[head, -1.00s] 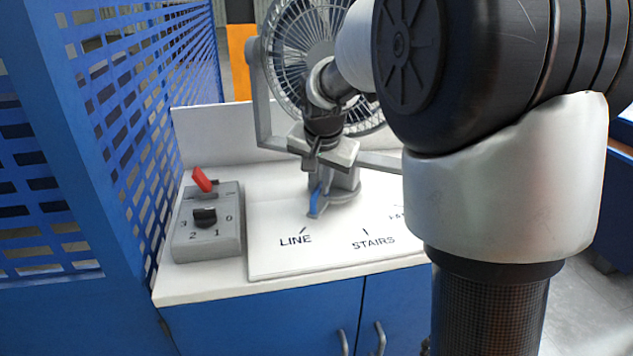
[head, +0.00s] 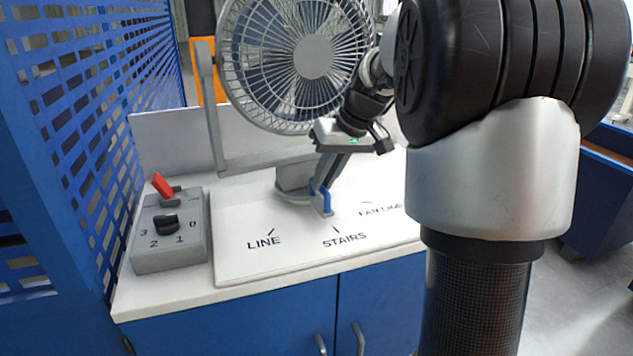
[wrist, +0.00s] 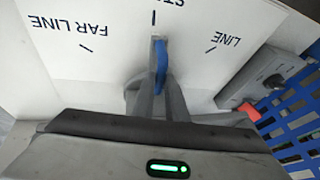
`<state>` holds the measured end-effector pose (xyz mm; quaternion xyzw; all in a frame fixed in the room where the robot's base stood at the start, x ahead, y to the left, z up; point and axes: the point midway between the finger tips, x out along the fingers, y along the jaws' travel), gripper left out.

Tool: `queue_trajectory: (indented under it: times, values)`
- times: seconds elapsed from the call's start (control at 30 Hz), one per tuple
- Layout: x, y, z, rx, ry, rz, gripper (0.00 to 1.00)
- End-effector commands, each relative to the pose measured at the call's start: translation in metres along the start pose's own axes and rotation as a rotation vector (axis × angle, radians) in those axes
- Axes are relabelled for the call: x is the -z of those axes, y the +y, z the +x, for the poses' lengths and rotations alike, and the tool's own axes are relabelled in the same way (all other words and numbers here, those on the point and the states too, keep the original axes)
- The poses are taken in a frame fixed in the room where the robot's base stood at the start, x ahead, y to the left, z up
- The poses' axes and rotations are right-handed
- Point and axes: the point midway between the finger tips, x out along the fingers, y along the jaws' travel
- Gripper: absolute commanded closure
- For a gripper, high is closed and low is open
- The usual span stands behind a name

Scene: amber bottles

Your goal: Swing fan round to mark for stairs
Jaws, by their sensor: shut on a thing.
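The grey caged fan (head: 311,58) stands in a yoke on a round base (head: 292,185) over a white plate (head: 240,262). Its blue-edged pointer (head: 322,197) reaches from the base toward the STAIRS mark (head: 336,229). In the wrist view the pointer (wrist: 161,62) lies almost in line with the STAIRS tick (wrist: 153,17), its tip a small gap short of it. My gripper (head: 326,186) is shut on the pointer from above; its fingers hide part of it. The LINE mark (head: 270,232) and the FAR LINE mark (head: 366,204) lie to either side.
A grey switch box (head: 170,232) with a black knob and a red lever stands left on the counter. A blue mesh guard (head: 85,110) rises beyond it. My arm covers the right side. Blue cabinet doors (head: 380,300) are below.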

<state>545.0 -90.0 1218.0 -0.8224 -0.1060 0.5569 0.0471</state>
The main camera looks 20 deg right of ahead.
Motion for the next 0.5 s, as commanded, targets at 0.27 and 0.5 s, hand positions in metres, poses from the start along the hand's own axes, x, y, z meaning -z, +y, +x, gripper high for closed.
queue_trajectory:
  times: [0.27,0.5]
  values:
    - [0.0017,0.006,-0.0014,0.018,-0.008,-0.046,1.0]
    - [0.0018,0.0061,-0.0016,0.019,-0.009,-0.05,1.0]
